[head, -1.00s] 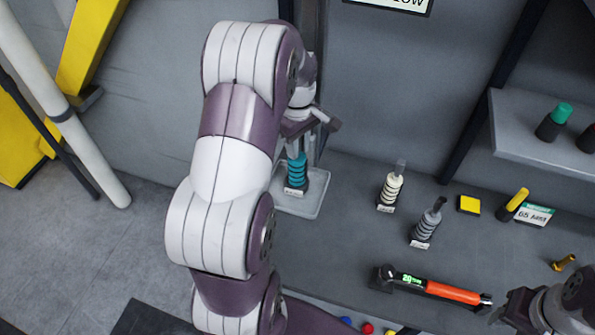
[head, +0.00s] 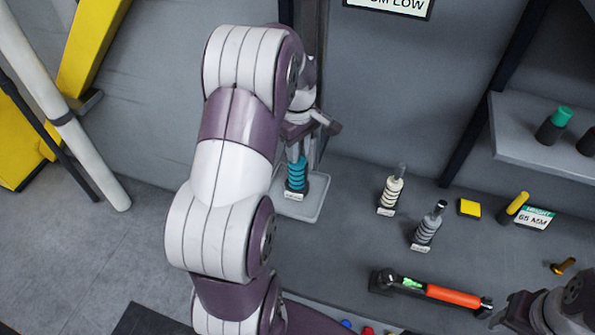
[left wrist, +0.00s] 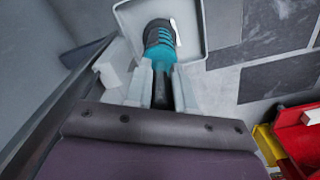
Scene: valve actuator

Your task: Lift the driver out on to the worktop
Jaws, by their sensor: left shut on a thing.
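My left gripper (head: 298,154) is shut on the upper part of a teal ribbed piece (head: 296,175), which stands upright over a pale square tray (head: 311,209). In the left wrist view the two pale fingers lie on either side of the teal piece (left wrist: 165,50), and its dark lower end is over the tray (left wrist: 132,15). I cannot tell whether it touches the tray. Nothing in view is clearly marked as the driver; a yellow-handled tool (head: 517,202) leans in a dark holder. My right gripper (head: 508,310) is at the lower right, its jaws unclear.
A white ribbed piece (head: 390,192) and a grey ribbed piece (head: 428,228) stand on the grey worktop (head: 350,245). An orange-handled wrench (head: 453,296) lies in front. A yellow block (head: 469,208) and a brass bolt (head: 564,267) lie farther right. A shelf (head: 510,142) holds a green-topped piece (head: 553,124).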

